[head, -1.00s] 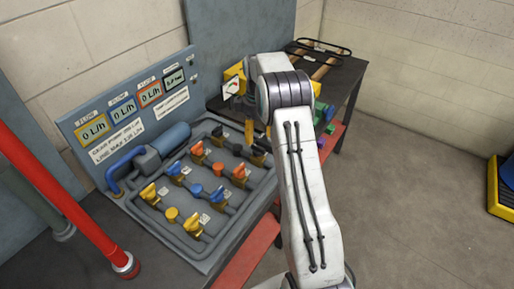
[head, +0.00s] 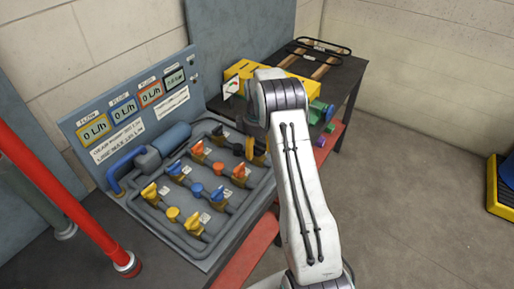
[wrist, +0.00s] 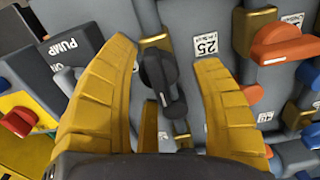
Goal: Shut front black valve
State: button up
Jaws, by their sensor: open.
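My gripper (wrist: 170,100) is open in the wrist view, with its yellow fingers spread on the left and right. A black valve handle (wrist: 158,72) stands between them, apart from both fingers as far as I can see. In the head view, my gripper (head: 256,150) is at the right end of the valve panel, partly hidden by my arm. Black parts (head: 238,150) show beside it and another black valve (head: 217,130) behind. The head view does not show clearly how the fingers sit around the front black valve.
A red-orange valve (wrist: 285,42) and an orange knob (wrist: 250,93) are right of my gripper in the wrist view. A black PUMP box (wrist: 65,50) is at the left. In the head view, a yellow case (head: 240,72) lies behind my arm. A red upright pipe (head: 65,195) stands left.

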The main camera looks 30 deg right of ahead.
jog(key=shift+c, duration=0.3)
jog(key=c, duration=1.1)
jog(key=shift+c, duration=0.2)
jog(key=m+b, duration=0.1)
jog(key=m, duration=0.3)
jog(key=m+b, duration=0.1)
jog(key=m, duration=0.4)
jog(key=shift+d, duration=0.15)
jog(key=m+b, duration=0.1)
jog(key=m, duration=0.3)
jog(key=shift+m, duration=0.4)
jog(key=shift+d+r+m, duration=0.1)
jog(key=shift+d+m, duration=0.05)
jog(key=shift+m, duration=1.85)
